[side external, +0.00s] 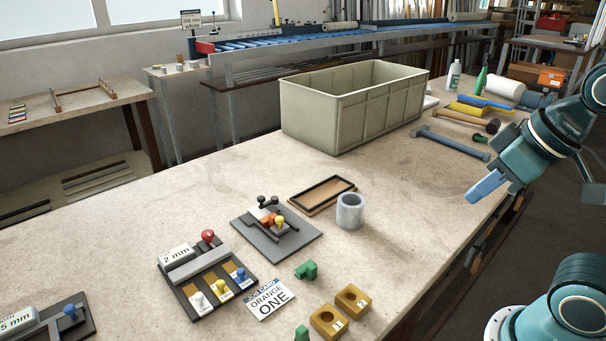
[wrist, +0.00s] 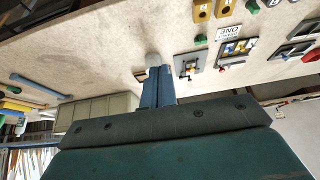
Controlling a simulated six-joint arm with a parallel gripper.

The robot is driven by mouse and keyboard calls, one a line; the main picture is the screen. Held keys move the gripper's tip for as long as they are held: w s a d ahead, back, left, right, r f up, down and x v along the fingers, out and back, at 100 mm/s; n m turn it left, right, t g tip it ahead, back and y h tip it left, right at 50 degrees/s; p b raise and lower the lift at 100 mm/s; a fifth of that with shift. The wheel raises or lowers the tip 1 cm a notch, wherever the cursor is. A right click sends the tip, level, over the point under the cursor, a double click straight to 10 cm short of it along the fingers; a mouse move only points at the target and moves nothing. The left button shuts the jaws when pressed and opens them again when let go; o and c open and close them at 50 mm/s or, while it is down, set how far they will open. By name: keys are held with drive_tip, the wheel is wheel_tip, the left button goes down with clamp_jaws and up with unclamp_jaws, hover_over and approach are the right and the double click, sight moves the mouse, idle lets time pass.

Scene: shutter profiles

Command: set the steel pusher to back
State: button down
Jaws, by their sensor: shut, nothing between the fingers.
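A dark fixture labelled "2 mm" (side external: 176,256) stands at the lower left in the side view. A grey metal bar (side external: 196,266) lies across it, with a red knob (side external: 208,237) behind its right end. White, yellow and blue knobs stand along its front. I cannot tell for certain whether this bar is the steel pusher. The fixture also shows in the wrist view (wrist: 236,47). My gripper (side external: 470,199) is shut and empty, raised at the right, well away from the fixture. Its blue fingers show in the wrist view (wrist: 158,70).
A grey plate (side external: 295,240) with orange, yellow and black knobs stands beside the fixture. A grey ring (side external: 350,211), a shallow wooden tray (side external: 318,206) and yellow blocks (side external: 328,321) are nearby. A large bin (side external: 350,116) stands behind. The table's left middle is clear.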

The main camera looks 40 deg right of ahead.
drive_tip(key=c, duration=2.2)
unclamp_jaws()
drive_tip(key=c, duration=1.4)
unclamp_jaws()
drive_tip(key=shift+w+r, duration=0.1)
drive_tip(key=shift+c, duration=0.2)
drive_tip(key=shift+o, duration=0.7)
drive_tip(key=shift+w+r, duration=0.15)
drive_tip(key=shift+w, duration=0.05)
drive_tip(key=w+a+r+n+g, duration=0.1)
drive_tip(key=w+a+r, duration=0.1)
drive_tip(key=w, duration=0.8)
drive_tip(key=w+a+r+n+g, duration=0.1)
drive_tip(key=w+r+g, duration=0.1)
drive_tip(key=w, duration=0.7)
drive_tip(key=w+a+f+n+g, duration=0.1)
drive_tip(key=w+a+f, duration=0.2)
drive_tip(key=w+f, duration=0.2)
drive_tip(key=w+a+f+n+g, duration=0.1)
drive_tip(key=w+a+f, duration=0.3)
drive_tip(key=w, duration=0.8)
wheel_tip(320, 180, down, 2)
drive_tip(key=shift+w+f+n+g, duration=0.15)
drive_tip(key=shift+f+n+g, duration=0.1)
drive_tip(key=shift+n+g, duration=0.05)
drive_tip(key=shift+f, duration=0.1)
